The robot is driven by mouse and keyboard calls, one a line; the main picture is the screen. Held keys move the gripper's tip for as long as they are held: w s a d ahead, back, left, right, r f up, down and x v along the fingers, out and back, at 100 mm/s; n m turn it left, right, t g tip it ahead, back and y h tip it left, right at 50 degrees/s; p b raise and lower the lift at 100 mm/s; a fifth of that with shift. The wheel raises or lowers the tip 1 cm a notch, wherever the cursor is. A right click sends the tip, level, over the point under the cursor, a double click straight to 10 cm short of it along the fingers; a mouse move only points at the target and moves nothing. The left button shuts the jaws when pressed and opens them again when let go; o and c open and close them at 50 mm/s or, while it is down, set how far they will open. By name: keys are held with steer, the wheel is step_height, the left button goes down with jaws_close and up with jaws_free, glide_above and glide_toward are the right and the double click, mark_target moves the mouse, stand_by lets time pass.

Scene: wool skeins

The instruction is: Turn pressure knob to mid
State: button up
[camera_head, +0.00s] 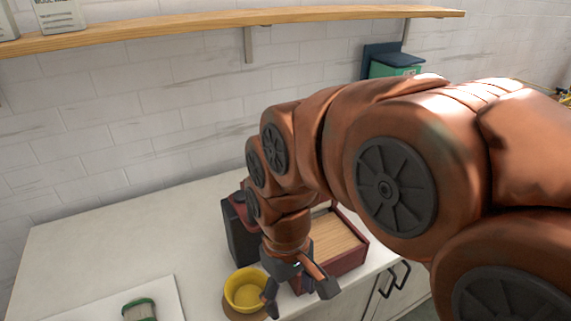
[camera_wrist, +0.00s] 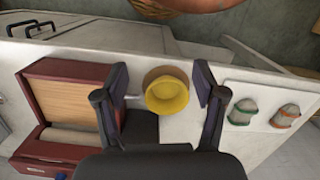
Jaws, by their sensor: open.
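A dark red box-shaped device (camera_head: 352,260) with a pale wooden panel stands on the white counter, partly hidden behind my arm and gripper. In the wrist view its red frame (camera_wrist: 75,68) lies left of my gripper, with a pale roller-like strip below the panel. No pressure knob can be clearly made out; a small bluish spot (camera_wrist: 60,175) shows at the device's lower edge. My gripper (camera_head: 299,289) is open with nothing between its fingers, in front of the device and right of a yellow bowl. Both fingers of my gripper (camera_wrist: 160,82) also show in the wrist view.
The yellow bowl (camera_head: 245,290) rests on a round brown base close to my gripper. A dark block (camera_head: 240,238) stands beside the device. A white board (camera_head: 165,290) with a green-banded skein (camera_head: 139,310) lies at left. A wooden shelf (camera_head: 180,27) runs along the wall.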

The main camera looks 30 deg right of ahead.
steer(key=w+d+r+n+p, duration=0.2)
steer(key=w+d+r, duration=0.1)
steer(key=w+d, duration=0.3)
steer(key=w+d+r+n+t+p, duration=0.1)
steer(key=w+d+r, duration=0.3)
steer(key=w, duration=0.6)
steer(key=w+d+r+n+p, duration=0.3)
steer(key=w+d+r, duration=0.1)
steer(key=w+d, duration=0.5)
steer(key=shift+n+t, duration=0.3)
steer(key=shift+n, duration=0.1)
steer(key=shift+w+d+f, duration=0.1)
steer(key=shift+w+d, duration=0.05)
steer(key=shift+d, duration=0.15)
steer(key=shift+f+p, duration=1.45)
steer(key=shift+f, duration=2.3)
steer(key=c, duration=1.1)
